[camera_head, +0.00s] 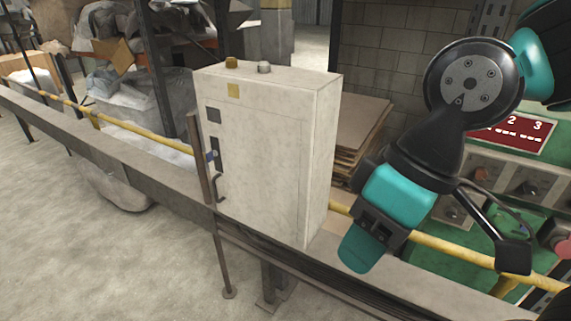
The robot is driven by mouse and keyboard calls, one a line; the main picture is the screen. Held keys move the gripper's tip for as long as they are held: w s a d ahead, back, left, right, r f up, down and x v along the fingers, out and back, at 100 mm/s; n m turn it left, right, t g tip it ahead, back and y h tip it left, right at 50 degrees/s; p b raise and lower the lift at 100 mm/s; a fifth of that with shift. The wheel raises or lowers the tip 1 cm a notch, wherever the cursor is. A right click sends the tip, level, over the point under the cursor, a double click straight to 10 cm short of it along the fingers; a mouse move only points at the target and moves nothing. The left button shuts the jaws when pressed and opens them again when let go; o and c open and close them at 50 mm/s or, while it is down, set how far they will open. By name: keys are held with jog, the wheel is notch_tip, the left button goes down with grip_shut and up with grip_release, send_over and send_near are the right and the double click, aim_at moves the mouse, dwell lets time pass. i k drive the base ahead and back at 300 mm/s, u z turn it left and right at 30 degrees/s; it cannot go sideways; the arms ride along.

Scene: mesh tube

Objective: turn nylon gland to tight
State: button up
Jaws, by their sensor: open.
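The pale cabinet (262,150) stands upright on the rail. Two small round fittings stick up from its top: a brass-coloured one (231,62) at the left and a light grey one (264,67) beside it. The grey one looks like the nylon gland; at this size I cannot tell how tight it sits. My gripper (440,251) hangs to the right of the cabinet and lower than its top, apart from both fittings. It is open, its fingers spread wide, with nothing seen between them.
A grey beam (125,160) and a yellow pipe (145,133) run across the scene. A green control panel (480,243) with a red display (515,131) stands behind my arm. Flat brown boards (358,127) lie behind the cabinet. The space above the cabinet's top looks clear.

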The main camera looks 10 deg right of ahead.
aim_at(263, 67)
jog(key=k, duration=0.5)
jog(key=z, duration=1.75)
jog(key=i, duration=1.1)
jog(key=u, duration=2.3)
